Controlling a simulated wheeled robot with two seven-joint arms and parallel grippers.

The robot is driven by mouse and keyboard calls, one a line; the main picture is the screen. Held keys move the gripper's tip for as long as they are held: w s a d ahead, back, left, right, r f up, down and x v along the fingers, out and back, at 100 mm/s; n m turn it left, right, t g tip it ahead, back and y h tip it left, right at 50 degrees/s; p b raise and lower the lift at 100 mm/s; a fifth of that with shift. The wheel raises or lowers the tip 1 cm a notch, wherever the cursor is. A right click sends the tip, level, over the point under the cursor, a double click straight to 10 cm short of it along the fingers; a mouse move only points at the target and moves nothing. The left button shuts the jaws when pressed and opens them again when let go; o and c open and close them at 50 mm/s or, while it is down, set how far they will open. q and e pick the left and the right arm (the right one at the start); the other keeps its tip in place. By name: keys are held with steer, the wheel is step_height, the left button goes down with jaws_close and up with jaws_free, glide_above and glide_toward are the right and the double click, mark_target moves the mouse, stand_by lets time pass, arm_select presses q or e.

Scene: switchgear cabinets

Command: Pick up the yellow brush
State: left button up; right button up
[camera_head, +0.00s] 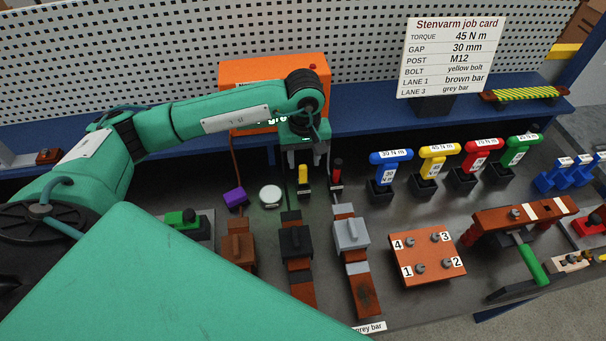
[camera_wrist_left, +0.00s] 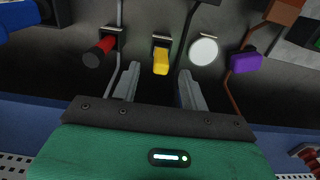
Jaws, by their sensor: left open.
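The yellow brush (camera_head: 303,174) stands upright in a small dark holder on the grey bench, near the back edge. In the left wrist view the yellow brush (camera_wrist_left: 161,59) shows between the two fingers, towards their tips. My left gripper (camera_head: 304,164) points down at it from behind, with its fingers apart and empty. In the left wrist view the fingers of my left gripper (camera_wrist_left: 159,72) are spread to either side of the brush, with visible gaps. I cannot tell the exact height between fingertips and brush. My right gripper is not in view.
A red-and-black tool (camera_head: 337,172) stands close right of the brush. A white round disc (camera_head: 270,194) and a purple block (camera_head: 235,196) lie to its left. Brown, black and grey bar assemblies (camera_head: 351,234) fill the front. An orange box (camera_head: 273,70) stands behind.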

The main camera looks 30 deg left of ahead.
mark_target(303, 174)
arm_select(q)
steer(key=shift+f, duration=0.85)
steer(key=shift+f+p, duration=0.1)
steer(key=shift+p, duration=0.2)
steer(key=shift+f+p, duration=0.25)
steer(key=shift+p, duration=0.05)
steer(key=f+p, duration=0.1)
steer(key=f, duration=0.1)
steer(key=f+p, duration=0.1)
steer(key=f, duration=0.1)
steer(key=shift+a+p, duration=0.2)
steer(key=shift+p, duration=0.1)
steer(key=shift+f, duration=0.3)
steer(key=shift+c, duration=0.7)
jaws_close()
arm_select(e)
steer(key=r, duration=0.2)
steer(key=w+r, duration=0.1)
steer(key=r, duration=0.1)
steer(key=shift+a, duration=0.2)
